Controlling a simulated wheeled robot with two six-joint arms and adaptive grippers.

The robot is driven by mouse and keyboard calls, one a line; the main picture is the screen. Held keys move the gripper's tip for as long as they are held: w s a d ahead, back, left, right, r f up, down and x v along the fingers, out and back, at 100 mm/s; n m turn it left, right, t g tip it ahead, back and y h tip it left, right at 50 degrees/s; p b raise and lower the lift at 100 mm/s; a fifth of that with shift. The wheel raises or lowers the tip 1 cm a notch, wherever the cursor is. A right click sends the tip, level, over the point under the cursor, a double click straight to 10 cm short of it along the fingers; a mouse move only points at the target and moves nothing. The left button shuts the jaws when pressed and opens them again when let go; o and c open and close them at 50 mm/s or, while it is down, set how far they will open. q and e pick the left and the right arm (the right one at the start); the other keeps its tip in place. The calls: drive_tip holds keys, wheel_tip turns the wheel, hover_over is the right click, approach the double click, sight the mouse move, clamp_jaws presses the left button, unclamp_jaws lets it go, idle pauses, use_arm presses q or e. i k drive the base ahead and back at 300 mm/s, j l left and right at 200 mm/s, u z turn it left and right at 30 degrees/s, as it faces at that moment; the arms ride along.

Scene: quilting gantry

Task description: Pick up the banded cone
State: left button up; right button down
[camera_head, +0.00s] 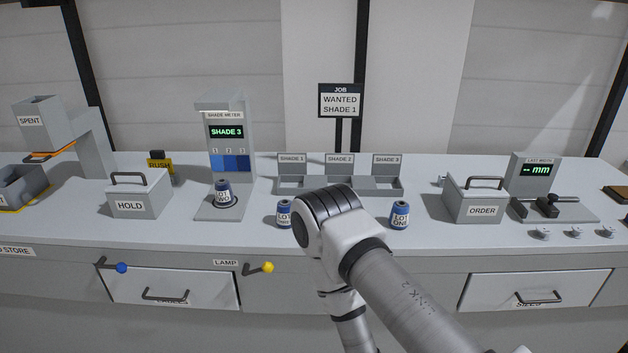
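Three blue cones with white lot labels stand on the bench. One, labelled LOT TWO (222,191), stands on the plate of the shade meter (218,105). A second cone (284,213) stands near the front edge, just left of my arm, its label hard to read. A third, labelled LOT ONE (400,214), stands upright to the right of my arm. I cannot tell which one is banded. One arm of mine comes in from the lower right and bends over the bench front, hiding part of it. No gripper fingers show.
Shade bins (290,185) stand behind my arm. A HOLD box (137,195) stands left, and an ORDER box (474,203) right. A gauge (535,172) and small metal pieces are at far right. Lever knobs (267,268) and drawer handles stick out from the bench front.

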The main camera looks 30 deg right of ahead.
sight(225, 196)
drive_tip(key=i+z, duration=0.35)
drive_tip(key=i+j+z, duration=0.1)
drive_tip(key=i+z, duration=0.25)
